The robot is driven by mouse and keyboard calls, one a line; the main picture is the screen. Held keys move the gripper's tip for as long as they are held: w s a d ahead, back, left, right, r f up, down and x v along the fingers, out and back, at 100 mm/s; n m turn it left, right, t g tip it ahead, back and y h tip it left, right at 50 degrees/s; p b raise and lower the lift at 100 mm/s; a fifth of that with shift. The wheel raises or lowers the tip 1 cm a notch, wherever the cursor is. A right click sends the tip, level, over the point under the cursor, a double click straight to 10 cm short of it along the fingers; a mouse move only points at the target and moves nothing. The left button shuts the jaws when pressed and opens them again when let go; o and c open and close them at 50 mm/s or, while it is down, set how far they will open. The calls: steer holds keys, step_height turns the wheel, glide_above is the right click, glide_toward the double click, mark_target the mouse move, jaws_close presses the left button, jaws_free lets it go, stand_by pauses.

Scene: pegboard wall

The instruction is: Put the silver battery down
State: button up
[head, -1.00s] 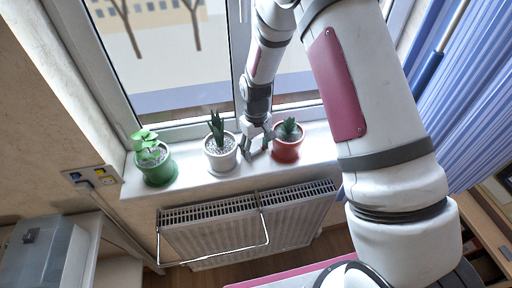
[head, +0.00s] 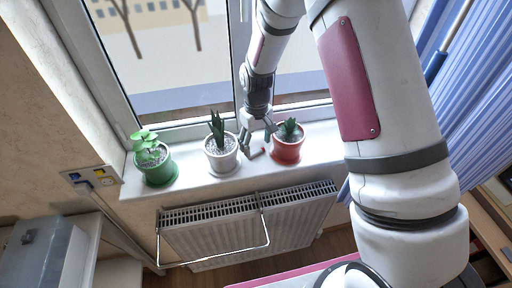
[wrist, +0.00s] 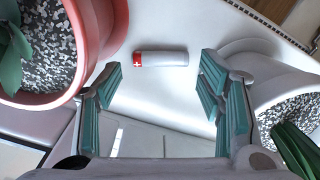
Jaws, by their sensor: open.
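The silver battery (wrist: 165,58), with a red end, lies on its side on the white windowsill in the wrist view. In the head view the battery (head: 257,153) is a small shape on the sill between the white pot and the red pot. My gripper (wrist: 158,85) is open, with its teal-padded fingers apart on either side of the battery's line and no contact visible. In the head view my gripper (head: 258,140) is just above and behind the battery, over the sill.
A red pot (head: 287,150) with a plant stands close to the right of my gripper, and a white pot (head: 221,163) close to the left. A green pot (head: 158,172) stands farther left. The sill's front edge is above a radiator (head: 245,225); the window is behind.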

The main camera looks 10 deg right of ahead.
step_height(320, 180, up, 10)
steer(key=f+b, duration=0.1)
step_height(320, 180, up, 10)
steer(key=m+t, duration=0.1)
glide_above(257, 152)
steer(key=s+d, duration=0.2)
steer(key=s, duration=0.2)
steer(key=s+d+r+m+t, duration=0.1)
steer(key=s+d+r+t, duration=0.1)
steer(key=s+r, duration=0.4)
steer(key=s+d+r+m+t, duration=0.2)
steer(key=s+r, duration=0.5)
steer(key=s, duration=0.8)
steer(key=shift+s+t, duration=0.2)
steer(key=shift+t, duration=0.1)
steer(key=shift+r, duration=0.1)
